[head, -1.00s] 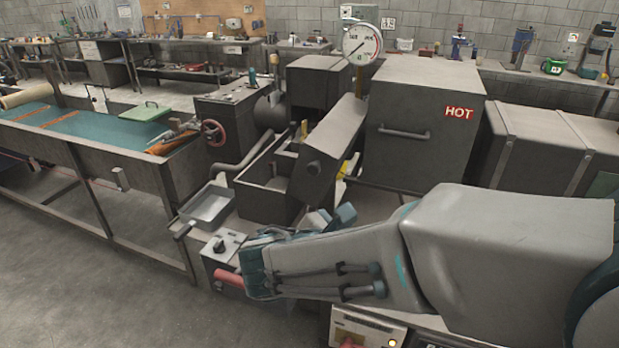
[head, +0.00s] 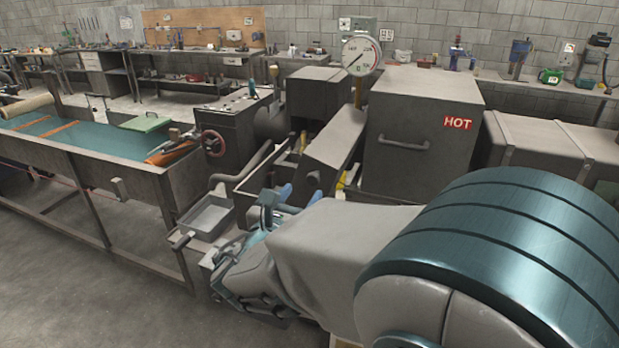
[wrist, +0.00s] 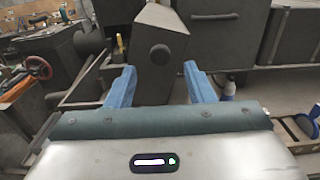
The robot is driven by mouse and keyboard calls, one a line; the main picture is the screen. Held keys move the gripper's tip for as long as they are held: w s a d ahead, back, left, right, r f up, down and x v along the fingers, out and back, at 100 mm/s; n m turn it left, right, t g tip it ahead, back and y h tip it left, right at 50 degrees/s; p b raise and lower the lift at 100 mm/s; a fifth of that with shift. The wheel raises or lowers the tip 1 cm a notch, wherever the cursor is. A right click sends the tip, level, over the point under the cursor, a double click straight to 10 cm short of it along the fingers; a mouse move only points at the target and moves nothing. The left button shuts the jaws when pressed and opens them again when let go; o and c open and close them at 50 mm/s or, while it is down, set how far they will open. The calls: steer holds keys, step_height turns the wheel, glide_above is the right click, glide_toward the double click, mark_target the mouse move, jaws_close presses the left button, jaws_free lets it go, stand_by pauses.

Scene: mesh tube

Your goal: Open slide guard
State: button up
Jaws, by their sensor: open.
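The slide guard appears to be the long dark grey tilted cover (head: 335,143) at the middle of the head view. In the wrist view the guard (wrist: 160,25) is straight ahead, with a round dark knob (wrist: 160,54) on its near end. My gripper (head: 300,193) is in front of and below that end. In the wrist view its two blue fingers (wrist: 160,80) are apart, one on each side of the guard's end, with nothing held. I cannot tell whether they touch the guard. The knob is hard to make out in the head view.
A grey tray (head: 206,217) stands left of my gripper. A dark box marked HOT (head: 405,143) with a bar handle is to the right, and a dial gauge (head: 360,56) rises behind. A long trough (head: 90,165) with a red handwheel (head: 213,143) lies left.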

mark_target(312, 180)
steer(key=x, duration=0.5)
steer(key=shift+w, duration=0.15)
